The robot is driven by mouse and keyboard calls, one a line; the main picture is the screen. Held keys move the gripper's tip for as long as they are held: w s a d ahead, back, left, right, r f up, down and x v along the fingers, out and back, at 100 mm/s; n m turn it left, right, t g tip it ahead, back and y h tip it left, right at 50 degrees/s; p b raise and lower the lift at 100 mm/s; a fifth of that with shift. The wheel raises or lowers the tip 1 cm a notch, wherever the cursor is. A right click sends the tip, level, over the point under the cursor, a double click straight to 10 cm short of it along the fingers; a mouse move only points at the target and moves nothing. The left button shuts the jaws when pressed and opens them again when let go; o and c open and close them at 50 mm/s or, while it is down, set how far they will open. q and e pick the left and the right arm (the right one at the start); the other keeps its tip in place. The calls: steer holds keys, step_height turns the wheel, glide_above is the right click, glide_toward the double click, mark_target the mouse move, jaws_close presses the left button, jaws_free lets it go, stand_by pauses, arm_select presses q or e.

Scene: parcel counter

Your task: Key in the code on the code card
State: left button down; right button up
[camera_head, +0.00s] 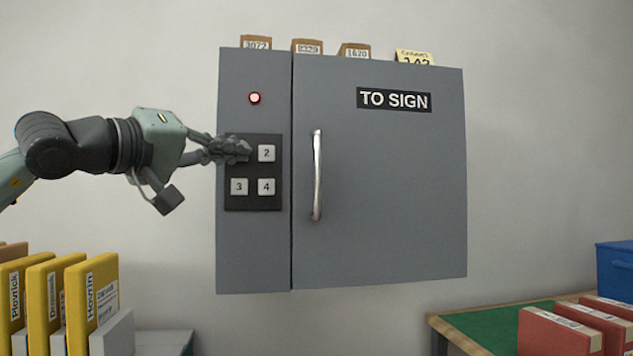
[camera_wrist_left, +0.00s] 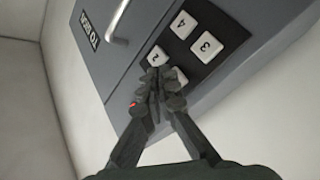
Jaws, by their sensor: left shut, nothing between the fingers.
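A grey wall cabinet (camera_head: 380,200) marked "TO SIGN" carries a dark keypad (camera_head: 232,203) on its left panel. Keys 2 (camera_head: 266,153), 3 (camera_head: 239,187) and 4 (camera_head: 266,186) show; the upper-left key is hidden behind my left gripper (camera_head: 246,150). My left gripper is shut and empty, its tips over that key; I cannot tell whether they touch it. In the left wrist view the fingertips (camera_wrist_left: 162,74) partly cover this key (camera_wrist_left: 181,75), beside key 2 (camera_wrist_left: 157,57). A yellow card (camera_head: 414,57) on the cabinet top shows handwritten digits, perhaps 142, their lower part cut off.
A red lamp (camera_head: 254,98) glows above the keypad. The door has a vertical handle (camera_head: 318,175). Brown numbered boxes (camera_head: 307,47) stand on top. Yellow binders (camera_head: 78,305) stand lower left; red binders (camera_head: 560,331) and a blue box (camera_head: 615,272) are lower right.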

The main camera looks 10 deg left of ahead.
arm_select(q)
steer(key=shift+w, duration=0.1)
steer(key=shift+w+a, duration=0.15)
steer(key=shift+w, duration=0.3)
stand_by(0.5)
steer(key=shift+s, duration=0.55)
steer(key=s+d+b, duration=0.2)
steer(key=s, duration=0.3)
steer(key=shift+s, duration=0.4)
